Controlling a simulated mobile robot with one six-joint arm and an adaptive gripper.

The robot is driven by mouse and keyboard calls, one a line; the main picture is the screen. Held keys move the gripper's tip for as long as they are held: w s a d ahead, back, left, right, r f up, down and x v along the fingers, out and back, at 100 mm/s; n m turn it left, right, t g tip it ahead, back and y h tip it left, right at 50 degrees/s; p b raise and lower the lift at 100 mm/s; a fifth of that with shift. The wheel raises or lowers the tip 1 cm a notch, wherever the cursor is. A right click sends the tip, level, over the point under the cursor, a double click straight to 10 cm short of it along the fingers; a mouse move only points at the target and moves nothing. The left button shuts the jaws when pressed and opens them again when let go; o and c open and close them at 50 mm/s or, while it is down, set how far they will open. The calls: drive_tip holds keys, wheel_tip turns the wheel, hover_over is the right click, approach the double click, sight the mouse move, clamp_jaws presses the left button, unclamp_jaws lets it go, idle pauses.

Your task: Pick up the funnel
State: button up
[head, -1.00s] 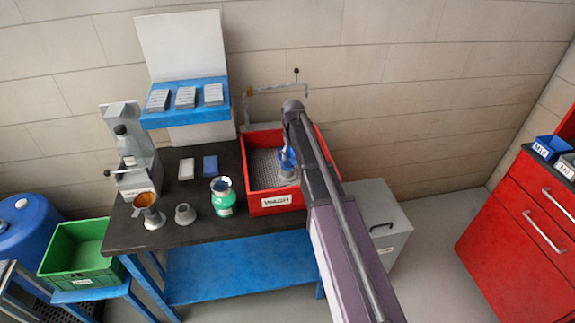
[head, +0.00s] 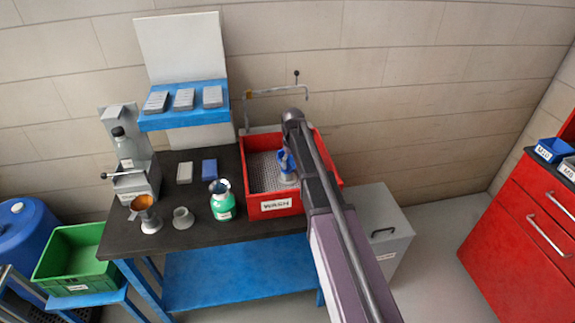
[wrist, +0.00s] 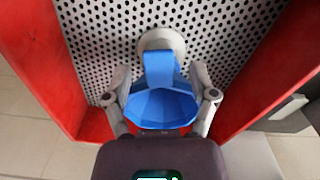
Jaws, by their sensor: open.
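A blue funnel-like piece (head: 283,160) with a faceted bowl is inside the red wash bin (head: 276,207), at or above a grey round base (head: 288,178). In the wrist view the blue piece (wrist: 160,108) lies between the two fingers of my gripper (wrist: 161,92). A blue strip runs from it toward the grey round part (wrist: 161,43). My gripper is open, one finger on each side of the blue piece. Whether either finger touches it I cannot tell. My arm hides part of the bin in the head view.
The bin has a perforated floor (wrist: 222,35) and red walls close on both sides. On the dark bench (head: 190,240) stand an orange funnel-like cup (head: 142,202), a grey holder (head: 183,217) and a green bottle (head: 222,204). A bent pipe (head: 275,92) rises behind the bin.

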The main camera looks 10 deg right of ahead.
clamp_jaws()
drive_tip(key=shift+r, duration=0.15)
wheel_tip(320, 180, up, 10)
drive_tip(key=p, duration=1)
idle(1.0)
drive_tip(key=shift+r+p, duration=2.4)
drive_tip(key=shift+p, duration=0.1)
